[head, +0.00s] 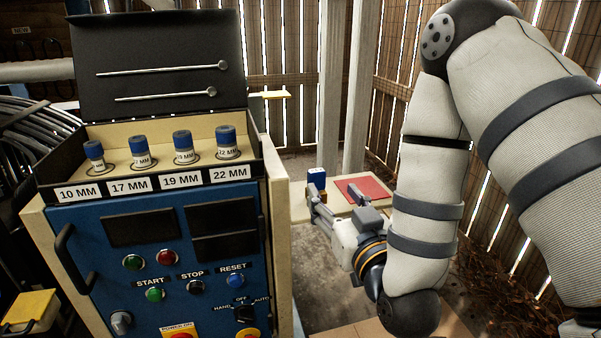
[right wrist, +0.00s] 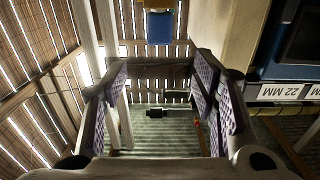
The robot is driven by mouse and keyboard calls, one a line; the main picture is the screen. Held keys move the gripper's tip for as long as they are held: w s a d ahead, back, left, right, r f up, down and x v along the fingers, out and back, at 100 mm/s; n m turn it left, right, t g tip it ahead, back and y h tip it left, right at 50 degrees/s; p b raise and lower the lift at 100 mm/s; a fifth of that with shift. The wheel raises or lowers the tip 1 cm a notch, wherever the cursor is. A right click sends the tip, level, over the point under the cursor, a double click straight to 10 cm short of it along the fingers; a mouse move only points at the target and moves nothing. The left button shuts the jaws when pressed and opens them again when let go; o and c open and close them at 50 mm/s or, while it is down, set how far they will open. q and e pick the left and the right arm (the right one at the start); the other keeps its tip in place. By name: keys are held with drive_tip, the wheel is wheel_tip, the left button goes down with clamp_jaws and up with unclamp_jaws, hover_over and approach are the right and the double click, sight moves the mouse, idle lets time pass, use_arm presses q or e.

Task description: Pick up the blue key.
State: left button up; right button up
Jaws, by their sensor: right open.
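A small blue block-like piece (head: 317,177), the only loose blue thing by my gripper and probably the blue key, stands on a pale ledge beside the blue panel. Its finer shape is too small to tell. A blue piece (right wrist: 160,28) shows at the top of the right wrist view, beyond the fingertips. My right gripper (head: 336,196) is at the ledge, just in front of the blue piece in the head view. The right wrist view shows its fingers (right wrist: 160,78) wide apart, with nothing between them. My left gripper is not in view.
A blue control panel (head: 120,285) with buttons fills the left. Above it, an open case holds several blue-topped sockets (head: 225,141) labelled by size. A red square (head: 366,188) lies on the ledge (head: 297,213). Pale posts (head: 333,90) and a slatted wooden fence stand behind.

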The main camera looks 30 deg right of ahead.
sight(319, 177)
drive_tip(key=b+x, duration=0.1)
drive_tip(key=x, duration=0.2)
drive_tip(key=b+x, duration=0.1)
drive_tip(key=x, duration=0.3)
drive_tip(key=f+b+x, duration=0.1)
drive_tip(key=x, duration=0.2)
drive_tip(key=shift+w+d, duration=0.15)
drive_tip(key=shift+w, duration=0.25)
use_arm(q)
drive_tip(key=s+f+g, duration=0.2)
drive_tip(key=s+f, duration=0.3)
use_arm(e)
drive_tip(key=c, duration=1.3)
